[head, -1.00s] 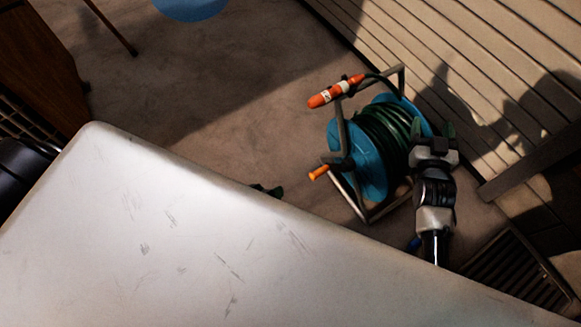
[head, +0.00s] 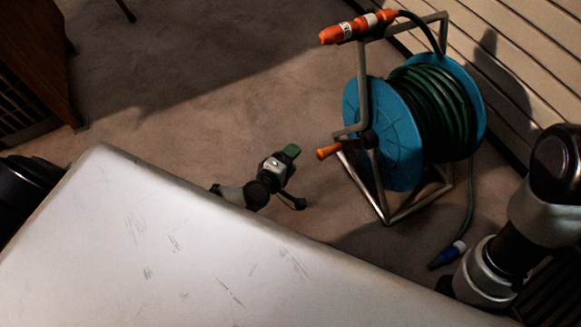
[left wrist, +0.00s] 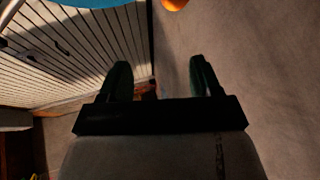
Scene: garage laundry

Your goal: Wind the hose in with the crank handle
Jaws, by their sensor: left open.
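The hose reel has blue side discs (head: 405,150), a grey tube frame (head: 362,90) and dark green hose (head: 440,110) wound on its drum. Its orange crank handle (head: 328,151) points left from the near side. My left gripper (head: 289,156), with a green fingertip, is left of the handle and apart from it. In the left wrist view my left gripper (left wrist: 160,76) is open with nothing between its fingers. An orange round end (left wrist: 174,4), likely the handle, shows at that view's top edge. My right arm enters at the right; its gripper is out of view.
A scratched pale surface (head: 150,240) fills the near left, below the left gripper. An orange nozzle (head: 357,26) lies across the frame's top. Slatted wall (head: 520,60) stands behind. Floor left of the reel is clear.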

